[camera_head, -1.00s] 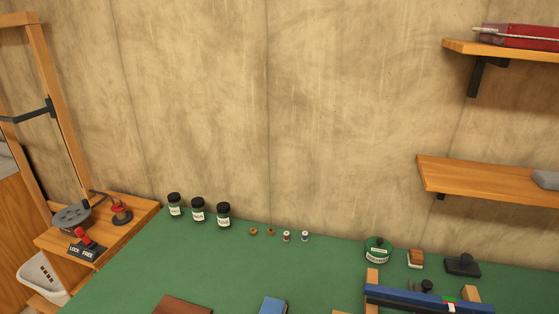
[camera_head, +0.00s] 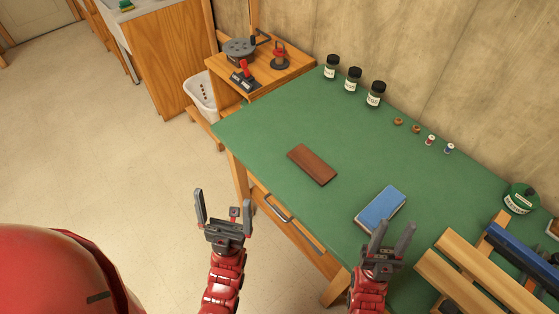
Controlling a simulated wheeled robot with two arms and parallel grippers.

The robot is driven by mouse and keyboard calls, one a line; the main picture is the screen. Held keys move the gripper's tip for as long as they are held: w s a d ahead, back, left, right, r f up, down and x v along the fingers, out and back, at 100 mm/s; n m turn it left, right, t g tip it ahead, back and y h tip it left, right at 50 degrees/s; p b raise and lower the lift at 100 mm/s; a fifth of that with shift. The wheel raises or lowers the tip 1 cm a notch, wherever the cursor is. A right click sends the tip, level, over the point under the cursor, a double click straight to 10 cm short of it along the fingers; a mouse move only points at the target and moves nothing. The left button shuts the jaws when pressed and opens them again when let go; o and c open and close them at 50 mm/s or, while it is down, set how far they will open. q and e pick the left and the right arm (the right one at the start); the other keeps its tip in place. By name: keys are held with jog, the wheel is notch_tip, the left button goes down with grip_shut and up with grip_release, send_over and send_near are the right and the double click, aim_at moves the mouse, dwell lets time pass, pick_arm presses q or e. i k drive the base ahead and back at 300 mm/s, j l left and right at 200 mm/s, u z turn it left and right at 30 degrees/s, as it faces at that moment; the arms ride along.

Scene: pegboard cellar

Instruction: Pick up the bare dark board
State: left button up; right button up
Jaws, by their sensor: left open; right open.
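A bare dark brown board (camera_head: 312,164) lies flat on the green bench top (camera_head: 255,126), near its front edge. My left gripper (camera_head: 223,212) is open and empty, out over the floor in front of the bench, to the lower left of the board. My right gripper (camera_head: 391,243) is open and empty, low in the picture by the bench's front edge, to the lower right of the board. Neither gripper touches the board, and nothing covers it.
A blue block (camera_head: 380,209) lies right of the board. A wooden rack with a blue bar (camera_head: 524,250) stands at the lower right. Several dark-lidded jars (camera_head: 353,79) and small spools line the back. A side shelf (camera_head: 272,76) holds a grey wheel. The bench around the board is clear.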

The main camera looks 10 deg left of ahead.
aim_at(313, 167)
jog(key=i+j+z, duration=0.25)
jog(key=j, duration=0.15)
jog(key=j+z, duration=0.2)
jog(key=j, duration=0.15)
jog(key=j+z, duration=0.25)
jog(key=j, duration=0.15)
